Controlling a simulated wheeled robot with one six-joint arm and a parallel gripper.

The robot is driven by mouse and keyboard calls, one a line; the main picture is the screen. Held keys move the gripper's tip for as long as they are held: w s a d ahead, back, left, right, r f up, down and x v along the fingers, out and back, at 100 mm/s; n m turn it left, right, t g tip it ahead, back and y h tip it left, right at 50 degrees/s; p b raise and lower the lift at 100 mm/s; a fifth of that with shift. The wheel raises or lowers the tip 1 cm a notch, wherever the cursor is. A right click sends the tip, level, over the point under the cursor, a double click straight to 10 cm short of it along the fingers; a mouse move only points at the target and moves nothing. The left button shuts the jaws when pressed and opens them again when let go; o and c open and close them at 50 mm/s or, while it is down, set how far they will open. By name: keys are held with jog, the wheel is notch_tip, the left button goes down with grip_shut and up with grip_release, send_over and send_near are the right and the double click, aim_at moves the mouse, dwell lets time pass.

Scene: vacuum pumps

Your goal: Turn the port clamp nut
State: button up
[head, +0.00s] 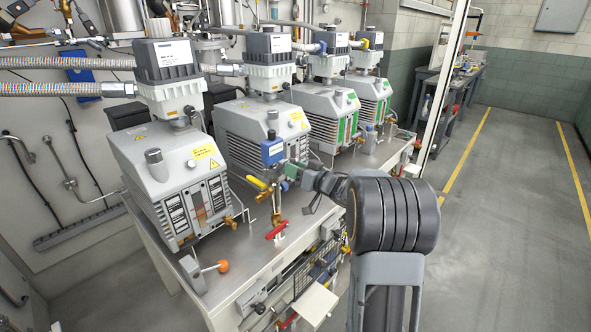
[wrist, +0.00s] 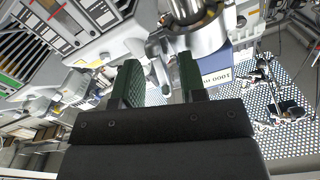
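In the wrist view my gripper (wrist: 159,64) has its two green-padded fingers spread apart. A pale metal clamp part (wrist: 158,48), which looks like the port clamp nut, reaches down between the fingertips below a round metal pipe fitting (wrist: 205,32). I see a gap beside it and cannot tell whether either finger touches it. In the head view my gripper (head: 290,172) is beside the upright valve assembly with the blue box (head: 272,152) on top and a yellow handle (head: 257,183). The nut is too small or hidden to make out there.
Several grey vacuum pumps stand in a row on the bench, the nearest (head: 165,165) at the left. A red handle (head: 277,230) and an orange-knobbed lever (head: 222,267) sit near the bench's front edge. The floor at the right is clear (head: 500,240).

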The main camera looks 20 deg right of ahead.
jog(key=shift+s+d, duration=0.3)
jog(key=shift+s, duration=0.35)
jog(key=p+v, duration=0.1)
jog(key=v, duration=0.5)
dwell(0.4)
dwell(0.4)
